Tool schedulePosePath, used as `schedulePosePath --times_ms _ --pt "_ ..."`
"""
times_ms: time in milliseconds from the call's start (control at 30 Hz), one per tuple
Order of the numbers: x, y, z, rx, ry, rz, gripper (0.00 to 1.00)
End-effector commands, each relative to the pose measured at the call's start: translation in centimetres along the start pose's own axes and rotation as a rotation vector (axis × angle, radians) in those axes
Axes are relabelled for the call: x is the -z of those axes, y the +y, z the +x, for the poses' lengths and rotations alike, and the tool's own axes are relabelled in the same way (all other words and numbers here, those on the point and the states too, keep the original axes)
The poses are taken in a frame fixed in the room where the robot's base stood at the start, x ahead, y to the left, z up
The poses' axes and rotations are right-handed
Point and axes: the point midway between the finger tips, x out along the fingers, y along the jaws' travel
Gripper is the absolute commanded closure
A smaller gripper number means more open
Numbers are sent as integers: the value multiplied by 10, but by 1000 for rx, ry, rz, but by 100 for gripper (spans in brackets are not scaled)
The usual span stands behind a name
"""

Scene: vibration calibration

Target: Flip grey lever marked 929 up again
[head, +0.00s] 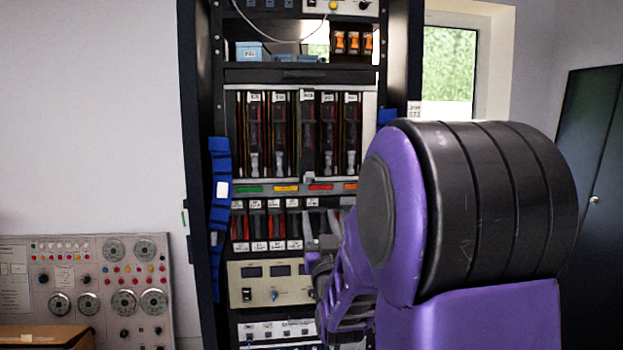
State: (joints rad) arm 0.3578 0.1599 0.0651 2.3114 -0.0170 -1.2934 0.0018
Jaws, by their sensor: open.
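A black rack holds an upper row of slots with pale grey lever handles (254,163) hanging low, each under a small white label (254,97). The label in the middle (307,95) sits over a slot with a pale grey piece (308,178) at its bottom edge. The label digits are too small to read, so I cannot tell which lever is 929. A lower row has red levers (258,226) and grey levers (308,228). My gripper (318,264) is open in front of the rack, just below the lower row's right part. My arm partly hides it and the levers at right.
A beige instrument panel (262,285) sits below the lower levers. Blue straps (220,190) hang on the rack's left post. A grey console with dials (90,280) stands at left. A dark cabinet (588,160) and a window (448,70) are at right.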

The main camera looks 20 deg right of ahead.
Motion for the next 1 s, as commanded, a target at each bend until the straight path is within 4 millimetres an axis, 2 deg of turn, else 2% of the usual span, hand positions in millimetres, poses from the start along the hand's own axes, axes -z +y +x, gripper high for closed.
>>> schedulePosePath --times_ms 167,500,700,833,1000 --pt "0 0 29 0 1 0 46" --pt "0 0 101 0 2 -1 46" --pt "0 0 138 -1 0 -1 46" --pt "0 0 155 0 0 -1 46" --pt "0 0 166 0 0 -1 46"
